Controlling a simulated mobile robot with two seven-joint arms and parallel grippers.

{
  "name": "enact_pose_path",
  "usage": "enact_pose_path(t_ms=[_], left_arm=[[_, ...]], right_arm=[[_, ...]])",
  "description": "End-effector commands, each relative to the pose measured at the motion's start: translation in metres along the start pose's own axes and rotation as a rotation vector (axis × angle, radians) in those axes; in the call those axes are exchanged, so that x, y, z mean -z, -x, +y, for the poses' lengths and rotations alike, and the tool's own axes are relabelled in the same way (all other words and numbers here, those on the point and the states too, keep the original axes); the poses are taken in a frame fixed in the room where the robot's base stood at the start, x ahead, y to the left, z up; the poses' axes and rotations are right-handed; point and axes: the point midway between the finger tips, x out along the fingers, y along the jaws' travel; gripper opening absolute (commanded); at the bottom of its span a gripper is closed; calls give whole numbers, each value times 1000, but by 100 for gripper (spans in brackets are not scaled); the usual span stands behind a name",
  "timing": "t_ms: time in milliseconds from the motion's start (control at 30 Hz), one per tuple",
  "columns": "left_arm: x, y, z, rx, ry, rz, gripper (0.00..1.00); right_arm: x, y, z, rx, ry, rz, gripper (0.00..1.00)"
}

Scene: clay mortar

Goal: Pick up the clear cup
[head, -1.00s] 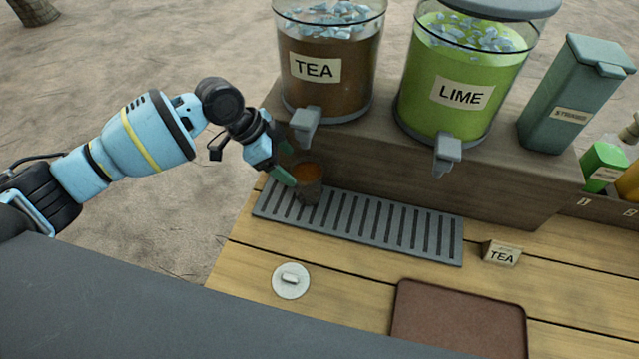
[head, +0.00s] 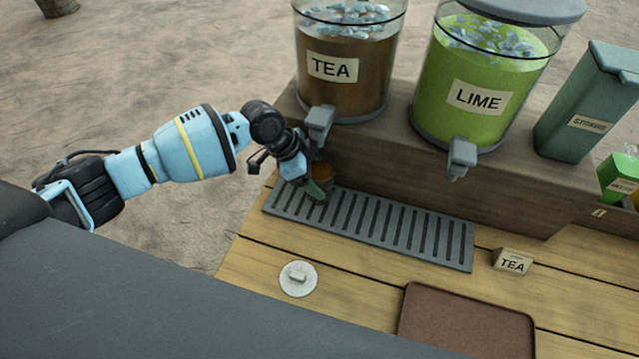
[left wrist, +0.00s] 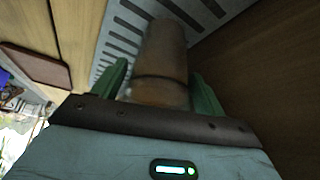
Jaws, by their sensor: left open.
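The clear cup (head: 322,178) holds brown tea and stands on the left end of the slatted drip tray (head: 375,228), below the tea dispenser's tap. In the left wrist view the cup (left wrist: 160,65) lies between the two green fingers. My left gripper (head: 312,188) is open around the cup, with a finger on each side; it also shows in the left wrist view (left wrist: 160,92). I cannot tell whether a finger touches the cup. The gripper partly hides the cup in the head view. My right gripper is not in view.
The tea dispenser (head: 345,85) and lime dispenser (head: 480,95) stand on a wooden riser behind the tray. A TEA card (head: 512,262), a brown tray (head: 465,325) and a round white lid (head: 298,278) lie in front. The wood between them is clear.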

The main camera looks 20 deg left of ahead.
Motion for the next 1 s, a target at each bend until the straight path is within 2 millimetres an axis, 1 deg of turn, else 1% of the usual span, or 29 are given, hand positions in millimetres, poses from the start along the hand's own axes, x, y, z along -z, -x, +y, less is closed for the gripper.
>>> enact_pose_path(t_ms=[100,300,667,700,867,1000], left_arm=[[0,-6,0,0,0,-1,72],[0,-6,0,1,0,0,72],[0,-5,0,1,0,2,25],[1,-5,0,1,0,2,23],[1,-4,0,1,0,2,23],[4,0,0,3,-1,3,23]], right_arm=[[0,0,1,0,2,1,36],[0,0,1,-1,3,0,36],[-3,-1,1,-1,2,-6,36],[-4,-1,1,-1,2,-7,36],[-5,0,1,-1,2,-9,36],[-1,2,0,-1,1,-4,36]])
